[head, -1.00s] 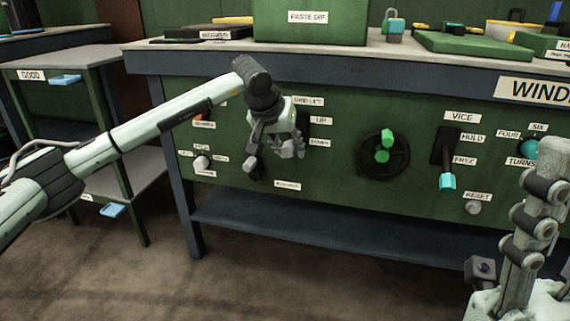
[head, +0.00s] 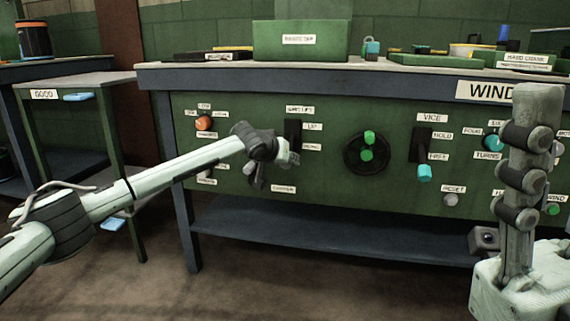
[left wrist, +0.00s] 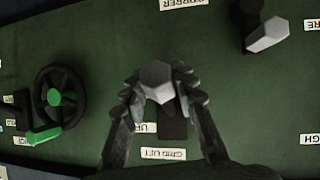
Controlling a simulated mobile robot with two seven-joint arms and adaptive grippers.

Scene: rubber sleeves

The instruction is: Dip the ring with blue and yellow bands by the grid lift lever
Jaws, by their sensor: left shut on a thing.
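My left gripper (head: 288,160) is at the green front panel, just below the grid lift label (head: 300,110). In the left wrist view its two fingers (left wrist: 163,88) are shut on the grey faceted knob (left wrist: 158,78) of the grid lift lever. The lever's dark slot plate (left wrist: 173,124) shows behind the knob, which is on the side away from the UP label. In the head view the plate (head: 293,130) shows above the gripper, which hides most of the knob. I cannot make out the ring with blue and yellow bands. The green paste dip box (head: 300,42) stands on the bench above.
A green-handled wheel (head: 367,153), the vice lever (head: 424,172) and an orange knob (head: 204,123) sit on the same panel. A grey-knobbed lever (left wrist: 266,36) is close by in the left wrist view. A side table (head: 75,84) marked GOOD stands left.

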